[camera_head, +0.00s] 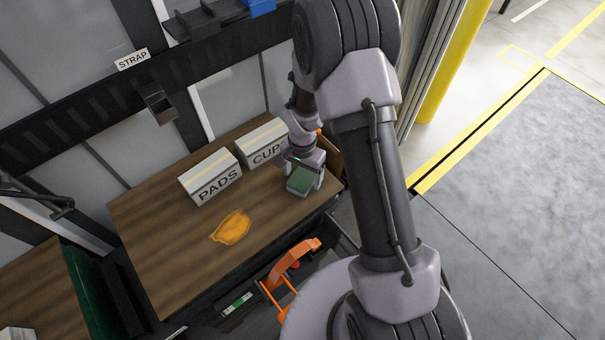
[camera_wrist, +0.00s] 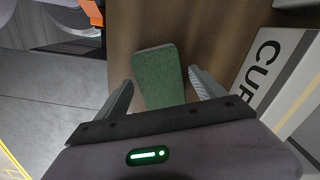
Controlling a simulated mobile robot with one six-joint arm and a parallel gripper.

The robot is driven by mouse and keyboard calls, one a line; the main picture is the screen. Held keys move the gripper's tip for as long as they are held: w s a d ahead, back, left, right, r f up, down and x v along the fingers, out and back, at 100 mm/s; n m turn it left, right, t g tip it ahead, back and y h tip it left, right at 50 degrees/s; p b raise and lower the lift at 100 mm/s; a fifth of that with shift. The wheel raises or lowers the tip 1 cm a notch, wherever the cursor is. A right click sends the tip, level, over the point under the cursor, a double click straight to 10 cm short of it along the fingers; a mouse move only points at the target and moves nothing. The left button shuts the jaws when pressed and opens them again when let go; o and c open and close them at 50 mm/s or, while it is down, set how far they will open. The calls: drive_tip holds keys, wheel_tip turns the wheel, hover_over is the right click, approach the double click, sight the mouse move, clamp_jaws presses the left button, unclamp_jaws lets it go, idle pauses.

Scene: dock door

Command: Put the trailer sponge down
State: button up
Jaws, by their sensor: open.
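The sponge (camera_head: 300,180) has a green top and lies on the wooden bench top (camera_head: 165,240), near its right end. In the wrist view the sponge (camera_wrist: 159,77) sits between the two fingers, with a gap showing on its right side and a narrower one on its left. My gripper (camera_head: 304,178) is open around the sponge, low over the bench. In the wrist view my gripper (camera_wrist: 162,92) shows both fingers apart. The sponge's underside is hidden.
A box marked PADS (camera_head: 210,178) and a box marked CUP (camera_head: 263,143) stand behind and left of the sponge. An orange cloth-like patch (camera_head: 231,227) lies on the bench. An orange tool (camera_head: 290,262) sits below the front edge. Bare wood lies left of the sponge.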

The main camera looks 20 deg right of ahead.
wheel_tip(320, 180, up, 14)
drive_tip(key=p, duration=0.5)
wheel_tip(320, 180, up, 12)
drive_tip(key=n+t, duration=0.1)
drive_tip(key=t, duration=0.1)
hover_over(302, 177)
drive_tip(key=s, duration=0.3)
drive_tip(key=s+a+r+n+t+y, duration=0.1)
drive_tip(key=s+a+r+t, duration=0.1)
drive_tip(key=s+r, duration=0.4)
drive_tip(key=s+a+r+n+t+y, duration=0.1)
drive_tip(key=s+r+n, duration=0.1)
drive_tip(key=s+r, duration=0.5)
drive_tip(key=s, duration=0.4)
drive_tip(key=shift+s+a+n+t, duration=0.2)
drive_tip(key=shift+a+n+t, duration=0.1)
drive_tip(key=shift+a+t, duration=0.1)
drive_tip(key=shift+f, duration=0.2)
